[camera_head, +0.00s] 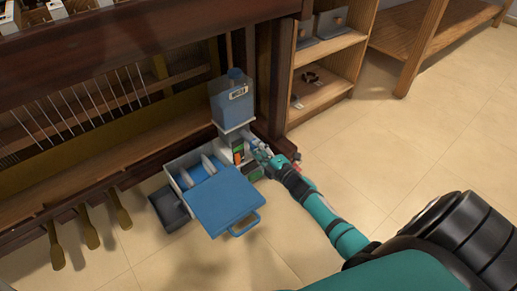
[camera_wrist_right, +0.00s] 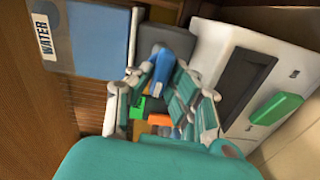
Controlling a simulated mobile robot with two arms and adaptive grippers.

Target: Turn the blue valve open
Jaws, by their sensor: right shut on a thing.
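The blue valve (camera_wrist_right: 163,66) shows in the right wrist view as a blue handle between the fingers of my right gripper (camera_wrist_right: 166,85). The gripper is shut on it, and the fingers hide part of the handle. In the head view my right gripper (camera_head: 262,156) reaches to the front of the machine, just below the blue water tank (camera_head: 232,105). The valve is too small and covered there to read its angle. The tank also shows in the right wrist view (camera_wrist_right: 92,45) with a WATER label. My left gripper is in neither view.
The wooden shelf (camera_head: 322,95) stands behind. Tiled floor on the right is clear.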

